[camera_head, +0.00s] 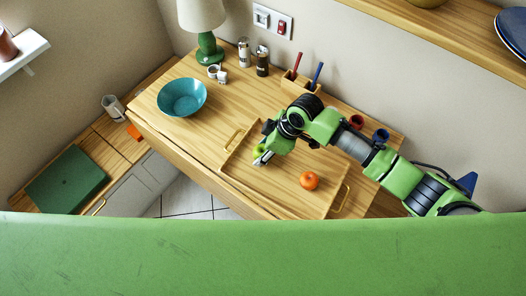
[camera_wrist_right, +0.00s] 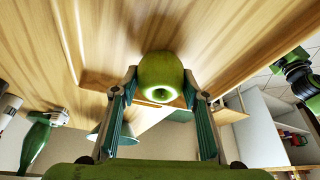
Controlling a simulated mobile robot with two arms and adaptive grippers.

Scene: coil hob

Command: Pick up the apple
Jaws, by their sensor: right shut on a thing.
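A green apple (camera_head: 259,151) is at the left part of the wooden tray (camera_head: 278,187) in the head view. My right gripper (camera_head: 263,157) reaches over the tray from the right and is shut on the apple. In the right wrist view, the apple (camera_wrist_right: 160,75) sits between the two fingers, one on each side. Whether the apple touches the tray or is just above it I cannot tell.
An orange fruit (camera_head: 309,180) lies on the tray's right part. A teal bowl (camera_head: 182,97) stands at the left of the wooden top. A green lamp (camera_head: 207,48), shakers (camera_head: 262,63) and a wooden holder (camera_head: 298,83) stand along the wall. Small cups (camera_head: 381,136) are behind my right arm.

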